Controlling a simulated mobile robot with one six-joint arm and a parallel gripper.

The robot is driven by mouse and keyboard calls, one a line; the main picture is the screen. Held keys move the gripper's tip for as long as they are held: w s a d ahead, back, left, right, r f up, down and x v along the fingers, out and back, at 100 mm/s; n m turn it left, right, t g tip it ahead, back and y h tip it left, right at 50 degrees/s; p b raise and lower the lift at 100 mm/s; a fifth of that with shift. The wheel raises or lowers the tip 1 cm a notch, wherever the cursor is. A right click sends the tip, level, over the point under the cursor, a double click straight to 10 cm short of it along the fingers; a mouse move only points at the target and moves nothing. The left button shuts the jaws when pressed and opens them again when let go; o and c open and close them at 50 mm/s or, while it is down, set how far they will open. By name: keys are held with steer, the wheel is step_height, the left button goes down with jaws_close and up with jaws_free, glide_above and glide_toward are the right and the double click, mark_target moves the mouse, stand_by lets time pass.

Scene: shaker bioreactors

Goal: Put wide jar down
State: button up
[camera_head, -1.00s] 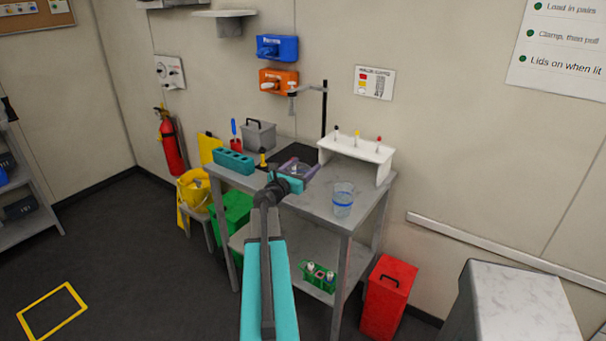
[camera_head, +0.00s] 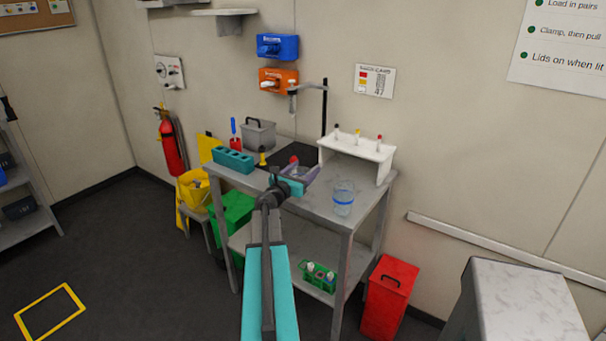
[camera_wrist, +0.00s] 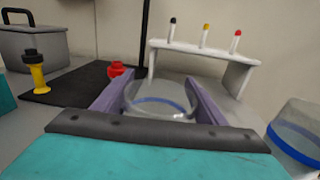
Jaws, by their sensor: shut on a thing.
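My gripper (camera_head: 299,175), with purple fingers, is over the grey bench, left of its middle. In the wrist view the fingers (camera_wrist: 158,82) are closed around a clear wide jar (camera_wrist: 160,100) with a blue band, one finger on each side. The jar looks upright. Its base is hidden behind the gripper body, so I cannot tell whether it touches the bench. In the head view the jar is small and mostly hidden by the gripper.
A second clear jar with a blue band (camera_head: 343,198) stands to the right on the bench (camera_head: 312,205). A white rack (camera_head: 357,148) with three coloured-top sticks is behind. A red-topped item (camera_wrist: 117,69), a yellow item (camera_wrist: 36,75) and a dark mat (camera_wrist: 75,87) are at back left.

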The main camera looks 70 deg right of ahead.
steer(key=o, duration=1.3)
steer(key=shift+f, duration=0.15)
steer(key=shift+a+f, duration=0.1)
steer(key=shift+a, duration=0.4)
steer(key=shift+w+a+b, duration=0.35)
steer(key=shift+a+b, duration=0.3)
steer(key=shift+a, duration=1.45)
steer(key=shift+w+a+b, duration=0.4)
steer(key=shift+a+b, duration=0.2)
steer(key=shift+a, duration=1.55)
steer(key=shift+w+a+b, duration=0.35)
steer(key=shift+a+b, duration=0.3)
steer(key=shift+a, duration=1.45)
